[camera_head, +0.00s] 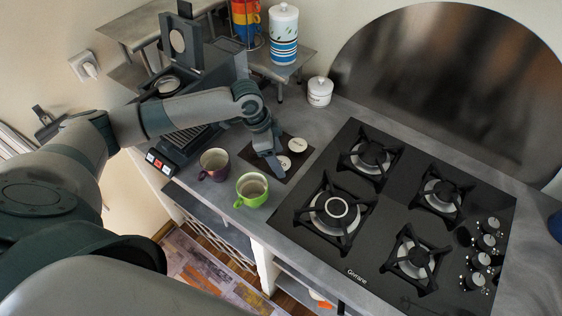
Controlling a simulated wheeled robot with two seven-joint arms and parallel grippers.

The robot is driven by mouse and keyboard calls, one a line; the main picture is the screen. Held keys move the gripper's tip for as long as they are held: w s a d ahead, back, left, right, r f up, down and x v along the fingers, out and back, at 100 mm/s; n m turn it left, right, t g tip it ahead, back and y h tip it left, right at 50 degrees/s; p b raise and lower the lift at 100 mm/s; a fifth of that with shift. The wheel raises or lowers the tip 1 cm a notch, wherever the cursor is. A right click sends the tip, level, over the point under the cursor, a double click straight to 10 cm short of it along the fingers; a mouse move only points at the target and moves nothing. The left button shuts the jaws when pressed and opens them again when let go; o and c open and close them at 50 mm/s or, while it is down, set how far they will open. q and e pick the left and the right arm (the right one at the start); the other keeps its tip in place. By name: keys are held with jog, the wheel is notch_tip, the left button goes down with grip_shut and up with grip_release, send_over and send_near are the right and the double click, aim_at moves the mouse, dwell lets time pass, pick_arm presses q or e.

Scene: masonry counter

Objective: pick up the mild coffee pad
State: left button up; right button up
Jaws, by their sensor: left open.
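Two pale round coffee pads lie on a dark mat (269,180) on the counter. One pad (297,145) is at the mat's right edge, and the other pad (283,162) is nearer and a little to the left. Their markings are too small to tell which is the mild one. My left gripper (275,166) is open and points down over the mat, close beside the nearer pad. I cannot tell whether it touches that pad. The gripper and forearm hide part of the mat. My right gripper is not in view.
A purple mug (214,164) and a green mug (252,189) stand left of and in front of the mat. The coffee machine (180,143) with its raised lid is at the left. A gas hob (391,215) fills the right. A lidded white pot (320,92) stands behind.

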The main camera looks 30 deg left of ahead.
pick_arm(q)
jog(key=c, duration=1.1)
jog(key=shift+r, duration=0.1)
jog(key=shift+r+b, duration=0.45)
jog(key=shift+r, duration=0.05)
jog(key=r+b, duration=0.1)
jog(key=d+r+b, duration=0.1)
jog(key=r, duration=0.1)
jog(key=shift+s+r, duration=0.15)
jog(key=shift+s+d+r+b, duration=0.5)
jog(key=shift+s+d+r, duration=0.25)
jog(key=shift+d+r, duration=0.6)
jog(key=shift+s+d+r+b, duration=0.55)
jog(key=shift+s+d+r, duration=0.25)
jog(key=shift+d, duration=1.05)
jog(key=shift+s+d+r+b, duration=0.5)
jog(key=shift+s+d+r, duration=0.2)
jog(key=shift+d+r, duration=0.7)
jog(key=shift+d+f, duration=0.2)
jog(key=shift+f, duration=0.05)
